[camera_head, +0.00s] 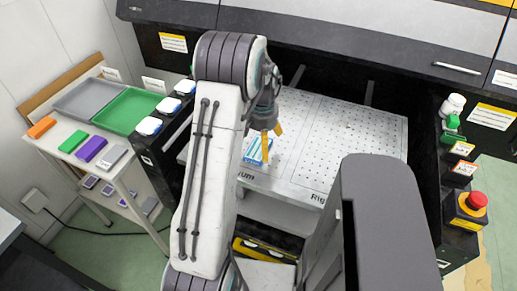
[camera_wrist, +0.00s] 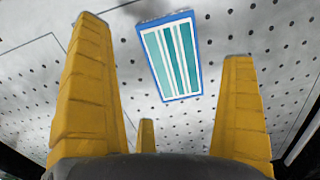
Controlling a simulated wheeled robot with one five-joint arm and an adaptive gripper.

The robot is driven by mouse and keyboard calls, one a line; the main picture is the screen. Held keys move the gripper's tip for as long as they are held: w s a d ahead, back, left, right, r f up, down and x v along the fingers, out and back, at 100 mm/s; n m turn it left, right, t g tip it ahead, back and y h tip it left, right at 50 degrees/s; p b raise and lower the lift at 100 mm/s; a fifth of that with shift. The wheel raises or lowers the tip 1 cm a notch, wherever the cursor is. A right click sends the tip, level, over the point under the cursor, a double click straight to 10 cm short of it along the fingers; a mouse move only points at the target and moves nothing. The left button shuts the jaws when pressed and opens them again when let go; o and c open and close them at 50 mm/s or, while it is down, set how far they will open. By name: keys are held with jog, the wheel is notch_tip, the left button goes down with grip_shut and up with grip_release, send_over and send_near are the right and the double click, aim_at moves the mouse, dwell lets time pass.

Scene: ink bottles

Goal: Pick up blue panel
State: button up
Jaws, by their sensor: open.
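A small panel with a blue rim and a white and teal striped face (camera_wrist: 172,57) lies on a perforated grey plate (camera_wrist: 260,25) in the wrist view. The panel also shows in the head view (camera_head: 257,151), beside my gripper and partly hidden by it. My gripper (camera_head: 266,148) points down with yellow fingers over the plate. In the wrist view my gripper (camera_wrist: 165,85) is open, its fingers spread wide and empty. The panel appears between and beyond the fingertips, apart from them.
A side table at left holds a grey tray (camera_head: 92,97), a green tray (camera_head: 128,112), and orange (camera_head: 41,127), green (camera_head: 75,141) and purple (camera_head: 91,149) blocks. Black walls flank the plate. A red emergency button (camera_head: 477,200) is at right. The plate's right side is clear.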

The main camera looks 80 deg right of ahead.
jog(key=shift+w+d+f+p, duration=0.1)
jog(key=shift+f+p, duration=0.2)
jog(key=shift+f, duration=1.75)
jog(key=c, duration=1.1)
jog(key=shift+r, duration=0.1)
jog(key=shift+c, duration=0.2)
jog(key=shift+r, duration=0.45)
jog(key=r, duration=0.3)
jog(key=shift+s+d+r+b, duration=0.2)
jog(key=shift+d+b, duration=0.15)
jog(key=shift+b, duration=0.05)
jog(key=s+d+r+p, duration=0.1)
jog(key=s+d+r, duration=0.5)
jog(key=d, duration=0.2)
jog(key=shift+d+r, duration=0.25)
jog(key=shift+d, duration=0.15)
